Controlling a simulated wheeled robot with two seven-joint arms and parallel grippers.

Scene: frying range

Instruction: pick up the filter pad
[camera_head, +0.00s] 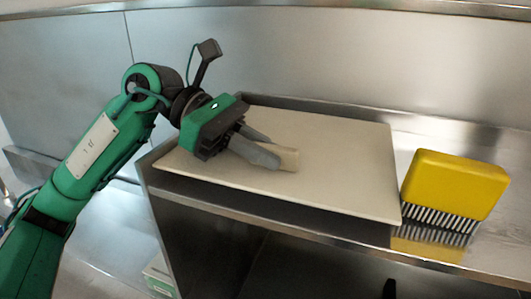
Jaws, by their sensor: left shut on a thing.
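The filter pad (335,145) is a large, flat, cream-coloured sheet on the steel counter in the middle of the view. A small tan block (289,158) stands up from its top face like a grip. My left gripper (276,157) comes in from the left, above the pad, with its grey fingers shut on this block. The fingers hide part of the block, so I cannot see how it joins the pad. A dark band shows under the pad's near edge; I cannot tell whether the pad is lifted. My right gripper is not in view.
A yellow brush (455,183) with dark and pale bristles stands on the steel counter (490,250) just right of the pad. A steel wall (300,50) rises behind. The counter's front edge runs below the pad, with a dark open space under it.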

